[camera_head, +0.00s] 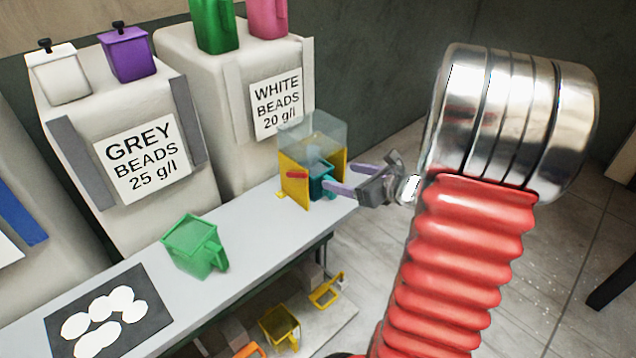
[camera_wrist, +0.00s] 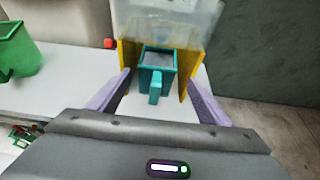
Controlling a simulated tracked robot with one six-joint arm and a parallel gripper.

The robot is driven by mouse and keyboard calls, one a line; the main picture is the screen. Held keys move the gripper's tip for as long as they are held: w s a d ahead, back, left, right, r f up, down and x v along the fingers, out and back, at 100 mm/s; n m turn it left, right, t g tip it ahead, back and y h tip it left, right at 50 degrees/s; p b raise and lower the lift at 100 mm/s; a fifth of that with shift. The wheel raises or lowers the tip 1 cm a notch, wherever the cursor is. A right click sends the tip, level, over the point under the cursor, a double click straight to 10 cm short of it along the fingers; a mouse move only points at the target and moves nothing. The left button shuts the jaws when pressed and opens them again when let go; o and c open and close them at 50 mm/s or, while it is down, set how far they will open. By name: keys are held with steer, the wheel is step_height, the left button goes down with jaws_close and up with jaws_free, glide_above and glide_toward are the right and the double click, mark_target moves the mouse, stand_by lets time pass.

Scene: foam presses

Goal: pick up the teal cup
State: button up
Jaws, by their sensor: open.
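The teal cup (camera_head: 322,181) stands at the right end of the grey bench, between the yellow side plates of a clear-topped dispenser. In the wrist view the teal cup (camera_wrist: 157,72) is upright, with grey contents inside and its handle towards me. My gripper (camera_head: 345,180) is open, reaching in from the right at bench height. In the wrist view its two purple fingers (camera_wrist: 157,90) are spread, one on each side of the cup's handle. I see gaps between the fingers and the cup. The far side of the cup is hidden.
The dispenser (camera_head: 295,180) has yellow plates, a clear hopper (camera_wrist: 165,20) above the cup and a red knob (camera_wrist: 109,43). A green cup (camera_head: 195,245) stands on the bench (camera_head: 250,240) to the left. Yellow cups (camera_head: 280,328) lie on the lower shelf.

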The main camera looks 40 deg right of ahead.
mark_target(324, 173)
steer(key=shift+x, duration=3.05)
steer(key=shift+f, duration=0.1)
steer(key=shift+a+x, duration=0.15)
steer(key=shift+x, duration=1.15)
steer(key=shift+a+x, duration=0.1)
steer(key=shift+x, duration=1.2)
steer(key=shift+c, duration=0.4)
steer(key=c, duration=0.8)
